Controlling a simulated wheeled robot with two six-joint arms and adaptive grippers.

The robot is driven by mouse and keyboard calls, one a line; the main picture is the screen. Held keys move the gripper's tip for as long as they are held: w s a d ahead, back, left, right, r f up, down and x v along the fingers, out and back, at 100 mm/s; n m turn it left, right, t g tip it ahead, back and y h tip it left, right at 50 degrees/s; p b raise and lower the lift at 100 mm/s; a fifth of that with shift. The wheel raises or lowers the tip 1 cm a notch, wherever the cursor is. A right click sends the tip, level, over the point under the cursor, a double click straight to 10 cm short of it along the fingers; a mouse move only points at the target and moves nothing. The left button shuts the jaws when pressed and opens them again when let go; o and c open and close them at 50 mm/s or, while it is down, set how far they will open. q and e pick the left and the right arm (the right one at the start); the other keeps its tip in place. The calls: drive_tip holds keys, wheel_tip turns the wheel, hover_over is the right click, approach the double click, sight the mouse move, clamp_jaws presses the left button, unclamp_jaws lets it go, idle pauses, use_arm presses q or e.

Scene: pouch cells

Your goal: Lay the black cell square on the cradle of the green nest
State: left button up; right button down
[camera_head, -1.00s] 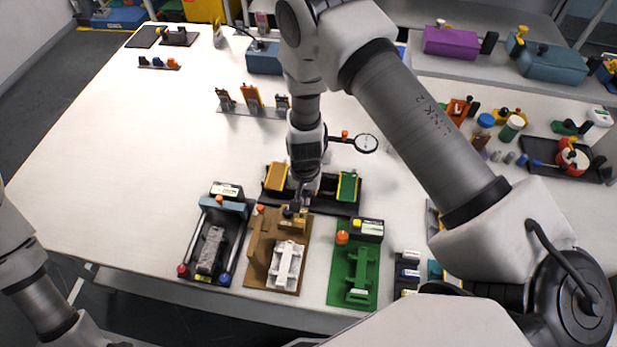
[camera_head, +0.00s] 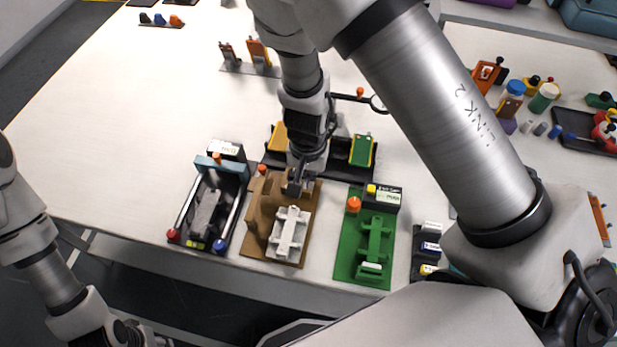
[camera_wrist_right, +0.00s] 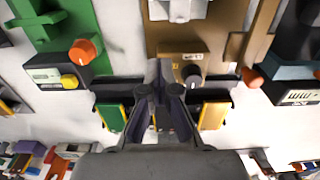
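The green nest (camera_head: 350,262) lies at the table's front edge, right of the brown nest; its cradle (camera_head: 374,238) looks bare. The black rack (camera_head: 336,163) behind the nests holds a yellow cell (camera_head: 279,137) and a green cell (camera_head: 361,150). I cannot make out the black cell. My right gripper (camera_head: 297,188) hangs over the back of the brown nest, just in front of the rack. In the right wrist view its dark fingers (camera_wrist_right: 163,72) are close together at the tips; whether a thin dark thing is between them is unclear. My left arm shows at lower left, its fingers out of view.
The brown nest (camera_head: 253,248) with a white cradle (camera_head: 289,232) and a black nest (camera_head: 182,221) with blue top bar stand left of the green nest. An orange knob (camera_head: 354,204) rises at the green nest's back. Small labelled blocks (camera_head: 431,247) lie to its right. The table's left is clear.

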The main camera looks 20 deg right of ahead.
drive_tip(key=shift+c, duration=1.9)
unclamp_jaws()
